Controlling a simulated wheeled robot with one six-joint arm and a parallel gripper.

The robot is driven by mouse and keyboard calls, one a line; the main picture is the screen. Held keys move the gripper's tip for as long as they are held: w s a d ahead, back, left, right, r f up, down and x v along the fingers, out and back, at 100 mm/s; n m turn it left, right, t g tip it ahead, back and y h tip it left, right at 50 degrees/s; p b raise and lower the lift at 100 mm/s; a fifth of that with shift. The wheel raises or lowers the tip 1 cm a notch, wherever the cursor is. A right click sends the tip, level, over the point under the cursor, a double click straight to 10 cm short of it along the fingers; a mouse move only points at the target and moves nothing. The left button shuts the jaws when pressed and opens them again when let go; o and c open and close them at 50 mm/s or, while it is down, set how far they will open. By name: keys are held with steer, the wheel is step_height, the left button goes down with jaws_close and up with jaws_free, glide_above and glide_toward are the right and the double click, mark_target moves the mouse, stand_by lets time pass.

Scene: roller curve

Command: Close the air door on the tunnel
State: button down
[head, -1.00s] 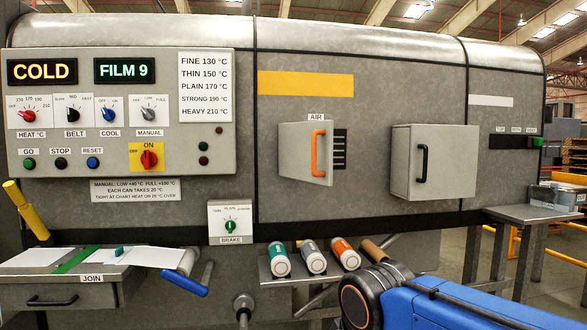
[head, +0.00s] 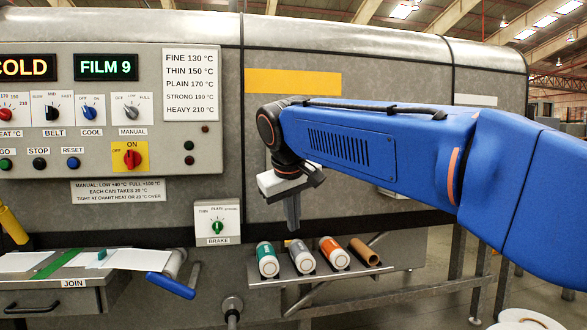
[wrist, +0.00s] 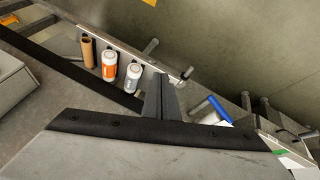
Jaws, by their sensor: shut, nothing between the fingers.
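The tunnel (head: 480,85) is the long grey metal housing across the head view. Its air door, with the orange handle, is hidden behind my arm now, so I cannot see how far it stands open. My gripper (head: 293,226) hangs fingers down in front of the tunnel, below the yellow stripe, with its fingers together and empty. In the wrist view, the shut fingers (wrist: 161,90) are above the shelf of cans. A grey box-like part (wrist: 22,88) shows at the left edge there; I cannot tell whether it is the air door.
A teal can (head: 268,260), a grey can (head: 302,257), an orange-banded can (head: 335,253) and a brown roll (head: 366,251) lie on a shelf below my gripper. The control panel (head: 100,105) is to the left. The brake box (head: 217,222) is left of my gripper.

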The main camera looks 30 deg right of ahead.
steer(key=w+d+r+m+h, duration=0.2)
steer(key=w+r+h, duration=0.1)
steer(key=w+r, duration=1.25)
steer(key=w+d+f, duration=0.4)
steer(key=d+f, duration=0.1)
steer(key=d, duration=0.3)
steer(key=shift+d+f, duration=0.3)
steer(key=shift+s+d, duration=0.1)
steer(key=shift+d, duration=0.05)
